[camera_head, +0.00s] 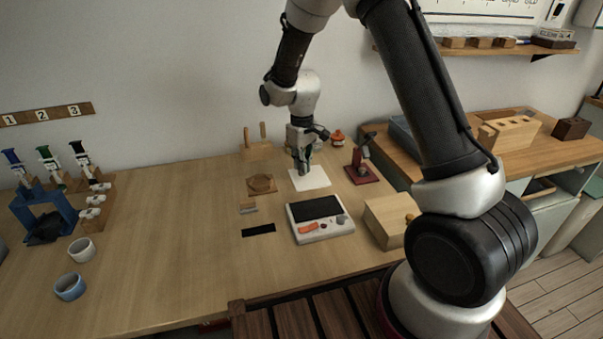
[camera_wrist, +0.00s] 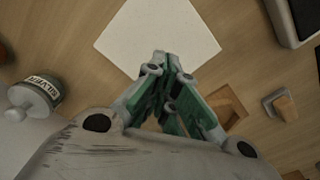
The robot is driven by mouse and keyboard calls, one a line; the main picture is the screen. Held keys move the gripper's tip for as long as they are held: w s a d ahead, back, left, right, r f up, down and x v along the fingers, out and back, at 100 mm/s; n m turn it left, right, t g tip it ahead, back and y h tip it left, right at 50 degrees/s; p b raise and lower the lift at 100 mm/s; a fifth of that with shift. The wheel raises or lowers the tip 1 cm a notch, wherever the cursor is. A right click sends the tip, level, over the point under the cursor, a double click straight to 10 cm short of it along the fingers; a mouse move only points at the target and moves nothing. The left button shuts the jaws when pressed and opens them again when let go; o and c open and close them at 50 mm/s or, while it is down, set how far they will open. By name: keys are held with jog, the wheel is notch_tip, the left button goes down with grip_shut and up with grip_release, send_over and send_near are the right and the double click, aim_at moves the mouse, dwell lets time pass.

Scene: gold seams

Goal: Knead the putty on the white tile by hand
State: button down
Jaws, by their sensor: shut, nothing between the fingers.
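The white tile (camera_head: 318,181) lies flat on the wooden table, toward the back. It also shows in the wrist view (camera_wrist: 150,38), where its visible surface looks bare. I cannot make out any putty in either view; my fingers cover part of the tile. My gripper (camera_head: 302,171) points down over the tile's left part in the head view. In the wrist view its green-sided fingers (camera_wrist: 168,62) are closed together with nothing seen between them. I cannot tell whether the fingertips touch the tile.
A device with a dark panel (camera_head: 320,226) lies in front of the tile. A jar labelled SILVER (camera_wrist: 36,97) stands nearby. A wooden box (camera_head: 388,218) is front right. The left-middle table is clear.

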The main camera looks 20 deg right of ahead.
dwell(0.3)
jog(key=shift+r, duration=0.65)
jog(key=shift+r, duration=3)
